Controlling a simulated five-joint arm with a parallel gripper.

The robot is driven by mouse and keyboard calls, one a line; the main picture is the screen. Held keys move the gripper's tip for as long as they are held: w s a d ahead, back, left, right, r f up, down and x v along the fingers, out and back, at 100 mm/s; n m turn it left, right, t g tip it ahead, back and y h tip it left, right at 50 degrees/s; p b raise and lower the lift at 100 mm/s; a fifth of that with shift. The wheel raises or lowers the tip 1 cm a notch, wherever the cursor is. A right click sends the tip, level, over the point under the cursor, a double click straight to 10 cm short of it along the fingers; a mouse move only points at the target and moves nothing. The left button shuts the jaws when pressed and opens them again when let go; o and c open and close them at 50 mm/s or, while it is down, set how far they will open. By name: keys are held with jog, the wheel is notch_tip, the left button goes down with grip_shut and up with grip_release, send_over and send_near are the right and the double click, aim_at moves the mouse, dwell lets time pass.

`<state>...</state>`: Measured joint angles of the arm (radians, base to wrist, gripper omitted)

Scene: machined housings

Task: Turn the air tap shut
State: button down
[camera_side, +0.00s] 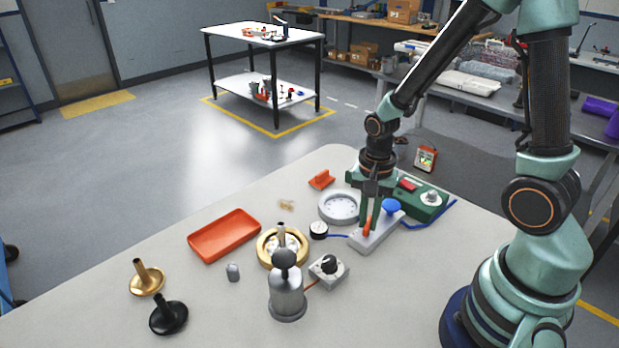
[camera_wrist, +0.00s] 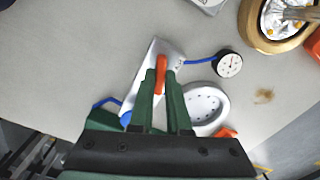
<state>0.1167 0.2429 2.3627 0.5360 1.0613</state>
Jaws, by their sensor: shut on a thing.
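The air tap is a pale grey block (camera_side: 362,242) with an orange handle (camera_side: 367,232) and a round blue knob (camera_side: 391,206) on top. A blue hose joins it to a small round gauge (camera_side: 319,230). My gripper (camera_side: 370,222) points down over the block, shut on the orange handle. In the wrist view the handle (camera_wrist: 161,70) shows between the green fingertips (camera_wrist: 160,82), and the block (camera_wrist: 150,55) lies under them. The fingers hide part of the handle and block, so its exact angle to the block is hard to tell.
Close by are a grey round dish (camera_side: 338,207) and a green box (camera_side: 428,203) with a red switch. An orange tray (camera_side: 224,236), a brass ring housing (camera_side: 268,258), a silver bottle (camera_side: 287,295) and a knob box (camera_side: 329,270) stand left and in front.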

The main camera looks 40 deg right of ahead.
jog(key=shift+m, duration=2.2)
jog(key=c, duration=0.9)
grip_release()
jog(key=shift+r, duration=0.15)
notch_tip(320, 180, up, 12)
jog(key=shift+f, duration=0.1)
notch_tip(320, 180, up, 8)
jog(key=n+t, duration=0.6)
jog(key=n, duration=1.2)
send_over(367, 223)
jog(key=s+a, duration=0.1)
jog(key=a, duration=0.2)
jog(key=shift+s+a, duration=0.1)
jog(key=shift+s, duration=0.1)
